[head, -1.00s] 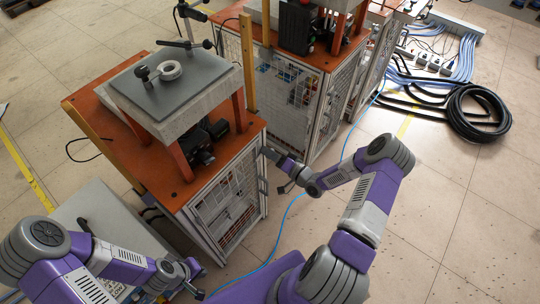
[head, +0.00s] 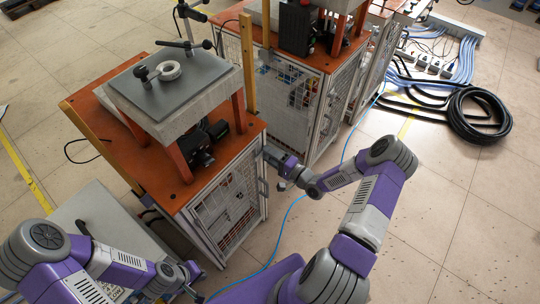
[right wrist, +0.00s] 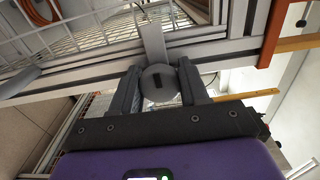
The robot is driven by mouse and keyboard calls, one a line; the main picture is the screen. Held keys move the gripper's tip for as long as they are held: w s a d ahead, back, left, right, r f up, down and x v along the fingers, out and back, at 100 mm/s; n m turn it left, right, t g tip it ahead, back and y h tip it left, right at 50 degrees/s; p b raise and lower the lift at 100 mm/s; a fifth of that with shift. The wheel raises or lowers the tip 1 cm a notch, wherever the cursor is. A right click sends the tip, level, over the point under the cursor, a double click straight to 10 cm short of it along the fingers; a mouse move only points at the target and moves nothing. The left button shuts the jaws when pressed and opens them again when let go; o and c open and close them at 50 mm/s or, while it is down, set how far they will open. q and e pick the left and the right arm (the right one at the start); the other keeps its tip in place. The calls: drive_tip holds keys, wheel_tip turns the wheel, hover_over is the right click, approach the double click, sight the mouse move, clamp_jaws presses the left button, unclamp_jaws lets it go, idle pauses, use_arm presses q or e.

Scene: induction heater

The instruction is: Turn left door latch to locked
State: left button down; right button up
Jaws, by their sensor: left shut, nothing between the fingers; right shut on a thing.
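The heater cabinet (head: 214,178) stands left of centre in the head view, with an orange top and mesh doors (head: 228,205). My right gripper (head: 266,152) is at the upper right edge of its door side. In the right wrist view, a round grey latch knob (right wrist: 158,84) with a dark slot sits between the fingers of my right gripper (right wrist: 160,86), which are shut on it. A flat metal plate (right wrist: 153,42) extends above the knob over the frame. The latch is hidden in the head view. My left gripper (head: 192,276) is shut and empty at the lower left, away from the doors.
A second similar cabinet (head: 285,85) stands close behind. A blue cable (head: 285,222) runs over the floor beside the cabinet. A coil of black hose (head: 478,115) lies at the upper right. The floor at right is mostly clear.

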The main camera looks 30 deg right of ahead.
drive_tip(key=o, duration=1)
drive_tip(key=shift+s, duration=0.1)
drive_tip(key=p+v, duration=0.1)
drive_tip(key=v, duration=0.6)
drive_tip(key=shift+s+d, duration=0.1)
drive_tip(key=shift+s, duration=0.1)
